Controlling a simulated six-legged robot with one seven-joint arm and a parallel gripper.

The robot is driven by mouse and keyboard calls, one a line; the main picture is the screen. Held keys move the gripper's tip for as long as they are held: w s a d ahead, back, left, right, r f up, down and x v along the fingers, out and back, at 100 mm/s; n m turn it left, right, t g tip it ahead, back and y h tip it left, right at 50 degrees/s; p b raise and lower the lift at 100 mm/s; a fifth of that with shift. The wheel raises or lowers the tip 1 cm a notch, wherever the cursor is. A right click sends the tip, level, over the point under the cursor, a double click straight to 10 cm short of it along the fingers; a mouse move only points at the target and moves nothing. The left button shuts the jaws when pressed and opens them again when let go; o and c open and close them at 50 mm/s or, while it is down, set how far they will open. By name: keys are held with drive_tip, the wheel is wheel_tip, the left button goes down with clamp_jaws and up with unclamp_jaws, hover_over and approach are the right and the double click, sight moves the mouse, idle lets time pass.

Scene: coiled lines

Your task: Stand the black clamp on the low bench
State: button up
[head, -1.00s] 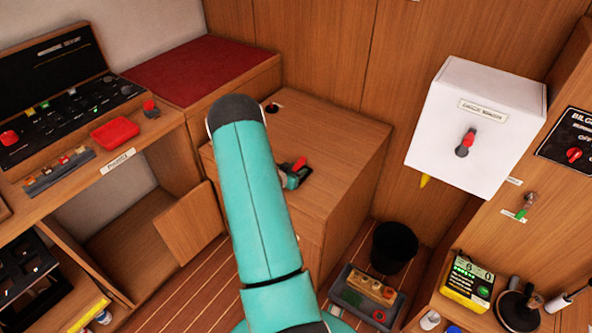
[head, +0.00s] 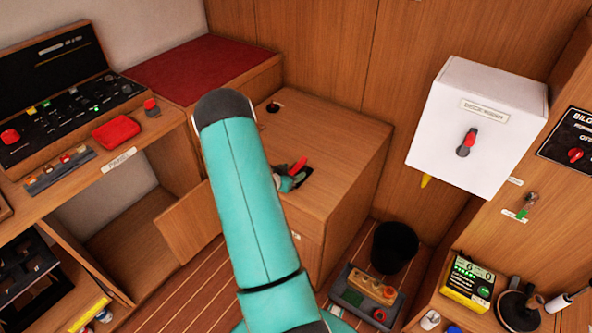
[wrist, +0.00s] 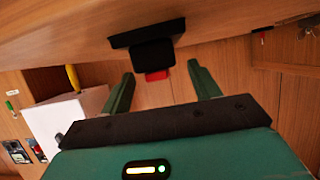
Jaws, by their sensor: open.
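The black clamp (wrist: 150,45) has a wide flat black part, a black block and a red end. In the wrist view, which is rolled over, its flat part lies against the wooden top of the low bench (wrist: 230,17). In the head view the low bench (head: 345,150) is the wooden block at centre, and the clamp's red part (head: 298,165) shows on it. My gripper (wrist: 162,68) is open, its fingers on either side of the clamp's red end with gaps. In the head view my gripper (head: 286,183) is partly hidden by my arm.
A small black and red item (head: 272,107) is at the bench's back. A black bin (head: 395,246) and a grey tray (head: 362,297) stand on the floor at right. A white box (head: 477,125) hangs on the wall. The bench top's right part is clear.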

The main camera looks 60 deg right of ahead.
drive_tip(key=v, duration=0.8)
drive_tip(key=w+a+r+n+t+y, duration=0.3)
drive_tip(key=w+a+r+t, duration=0.4)
drive_tip(key=w, duration=0.5)
drive_tip(key=w+a+r+n+t+y, duration=0.2)
drive_tip(key=w+a+r+n, duration=0.15)
drive_tip(key=a+r, duration=0.35)
drive_tip(key=w+a+r+n+t+y, duration=0.2)
drive_tip(key=w+a+r+y, duration=0.15)
drive_tip(key=a+r, duration=0.4)
drive_tip(key=s+a+r+n+g+y, duration=0.1)
drive_tip(key=s+a+r+n+y, duration=0.3)
drive_tip(key=a, duration=0.7)
drive_tip(key=s+a+r+n+y, duration=0.1)
drive_tip(key=s+a+r+n, duration=0.4)
drive_tip(key=a, duration=0.6)
drive_tip(key=s+a+r+n+g, duration=0.1)
drive_tip(key=s, duration=0.5)
drive_tip(key=s+a+r+n+g, duration=0.1)
drive_tip(key=s+a, duration=0.1)
drive_tip(key=s, duration=0.4)
drive_tip(key=shift+s+a, duration=0.3)
drive_tip(key=shift+c, duration=0.2)
